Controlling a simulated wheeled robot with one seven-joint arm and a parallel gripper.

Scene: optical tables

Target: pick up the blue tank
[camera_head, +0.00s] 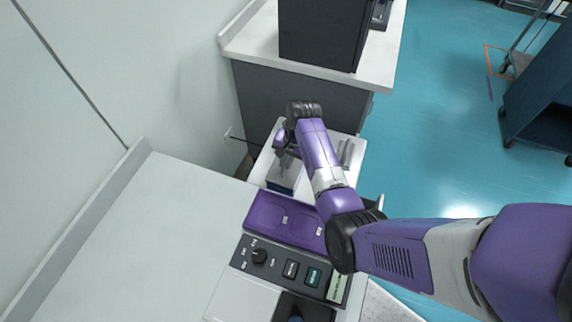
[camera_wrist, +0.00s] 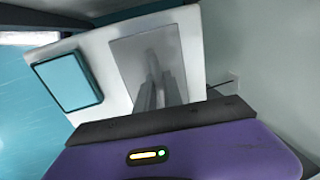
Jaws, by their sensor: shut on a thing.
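The blue tank (camera_head: 281,187) is a small box with a dark blue front side and a pale grey top. It stands among the things on the white surface beyond the purple instrument. My gripper (camera_head: 284,166) points down at its top from above, shut on it. In the wrist view the two grey fingers of my gripper (camera_wrist: 152,72) come together over the tank's grey top (camera_wrist: 126,55). The fingertips' exact contact is too blurred to make out. I cannot tell if the tank touches the surface.
A teal-topped box (camera_wrist: 68,80) lies beside the tank; grey items (camera_head: 346,152) stand to the right in the head view. The purple instrument (camera_head: 284,218) with knobs sits in front. A dark machine (camera_head: 322,32) stands on the far bench. The left bench (camera_head: 120,240) is clear.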

